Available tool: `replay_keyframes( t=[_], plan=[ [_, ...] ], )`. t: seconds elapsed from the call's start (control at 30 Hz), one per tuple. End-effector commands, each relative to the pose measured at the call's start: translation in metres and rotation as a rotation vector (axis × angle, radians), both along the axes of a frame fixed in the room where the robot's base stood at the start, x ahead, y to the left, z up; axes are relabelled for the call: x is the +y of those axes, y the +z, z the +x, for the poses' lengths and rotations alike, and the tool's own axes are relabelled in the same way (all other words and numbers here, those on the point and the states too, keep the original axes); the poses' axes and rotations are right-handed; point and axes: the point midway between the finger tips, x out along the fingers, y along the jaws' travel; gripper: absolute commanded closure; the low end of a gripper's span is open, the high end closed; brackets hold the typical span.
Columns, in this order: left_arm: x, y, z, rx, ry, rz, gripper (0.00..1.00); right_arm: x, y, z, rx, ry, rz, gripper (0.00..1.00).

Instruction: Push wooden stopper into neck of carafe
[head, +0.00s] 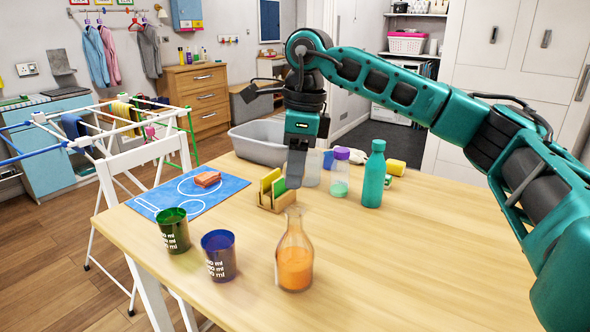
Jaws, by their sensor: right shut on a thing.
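A clear glass carafe (294,262) with orange contents stands upright near the front middle of the wooden table. My right gripper (294,186) points down, with its grey fingers just above the carafe's narrow neck in the picture. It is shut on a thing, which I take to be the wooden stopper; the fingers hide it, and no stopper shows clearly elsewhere. I cannot tell whether the stopper touches the neck. My left gripper is not in view.
On the wooden table (400,265) stand a green cup (174,232), a purple cup (219,258), a sponge holder (277,203), a teal bottle (374,178), a purple-capped bottle (340,175) and a grey basin (262,146). A blue mat (172,197) bears reddish blocks (207,179). The right front is clear.

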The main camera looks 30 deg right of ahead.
Motion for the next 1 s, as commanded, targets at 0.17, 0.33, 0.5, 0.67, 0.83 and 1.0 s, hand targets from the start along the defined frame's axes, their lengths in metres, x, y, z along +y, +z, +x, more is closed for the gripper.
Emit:
replay_keyframes(
  t=[0.17, 0.33, 0.5, 0.67, 0.83, 1.0],
  plan=[
    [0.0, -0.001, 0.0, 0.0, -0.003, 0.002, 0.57, 0.0, 0.001, 0.0, 0.0, 0.0, 0.0, 0.88],
    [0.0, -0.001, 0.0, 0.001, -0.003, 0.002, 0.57, 0.0, 0.001, 0.0, 0.0, 0.0, 0.0, 0.88],
    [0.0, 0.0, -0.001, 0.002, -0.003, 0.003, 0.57, 0.0, 0.001, 0.0, 0.0, 0.0, 0.0, 0.88],
    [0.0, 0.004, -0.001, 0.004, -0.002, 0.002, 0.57, 0.0, 0.002, 0.0, 0.0, 0.0, 0.001, 0.88],
    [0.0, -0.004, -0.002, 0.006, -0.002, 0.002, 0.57, 0.0, -0.009, 0.0, 0.0, 0.0, 0.001, 0.88],
    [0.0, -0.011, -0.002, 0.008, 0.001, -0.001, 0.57, 0.0, -0.02, 0.0, 0.0, 0.0, 0.0, 0.88]
  ],
)
